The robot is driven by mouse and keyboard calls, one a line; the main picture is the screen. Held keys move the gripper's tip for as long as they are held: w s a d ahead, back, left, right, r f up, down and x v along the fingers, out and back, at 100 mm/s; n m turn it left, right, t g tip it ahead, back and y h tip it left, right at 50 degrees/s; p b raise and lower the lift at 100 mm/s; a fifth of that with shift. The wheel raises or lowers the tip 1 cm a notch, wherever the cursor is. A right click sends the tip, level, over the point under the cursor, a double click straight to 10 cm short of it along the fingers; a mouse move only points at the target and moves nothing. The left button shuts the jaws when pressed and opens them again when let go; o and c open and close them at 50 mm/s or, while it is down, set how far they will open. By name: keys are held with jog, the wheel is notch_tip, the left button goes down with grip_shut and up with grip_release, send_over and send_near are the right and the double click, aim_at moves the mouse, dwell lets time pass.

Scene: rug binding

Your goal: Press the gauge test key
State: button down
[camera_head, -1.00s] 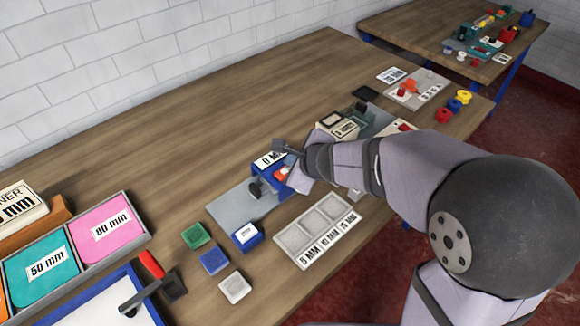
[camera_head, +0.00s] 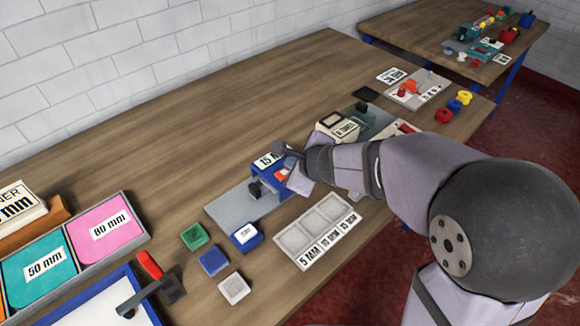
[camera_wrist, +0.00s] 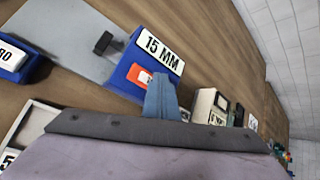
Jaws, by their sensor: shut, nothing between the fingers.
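The blue gauge (camera_head: 262,178) stands on a grey plate (camera_head: 236,205). Its white display reads 15 MM in the wrist view (camera_wrist: 161,51). An orange-red key (camera_wrist: 137,75) with white marking is on the gauge's front, below the display; it also shows in the head view (camera_head: 281,174). My gripper (camera_wrist: 162,82) is shut and empty, with its blue-grey fingertips at the key's right part, hiding some of it. They look to be touching or very close; I cannot tell which. A small black lever or knob (camera_wrist: 103,43) stands beside the gauge.
A tray of sample compartments (camera_head: 318,232) lies in front. Green (camera_head: 194,237), blue (camera_head: 213,260) and white (camera_head: 234,288) blocks sit front left. A cream labelled device (camera_head: 338,126) stands close behind my gripper. The table's back left is clear.

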jog(key=shift+r, duration=0.1)
jog(key=shift+r+p, duration=0.7)
jog(key=shift+p, duration=0.1)
notch_tip(320, 180, up, 5)
jog(key=p, duration=0.5)
dwell(0.9)
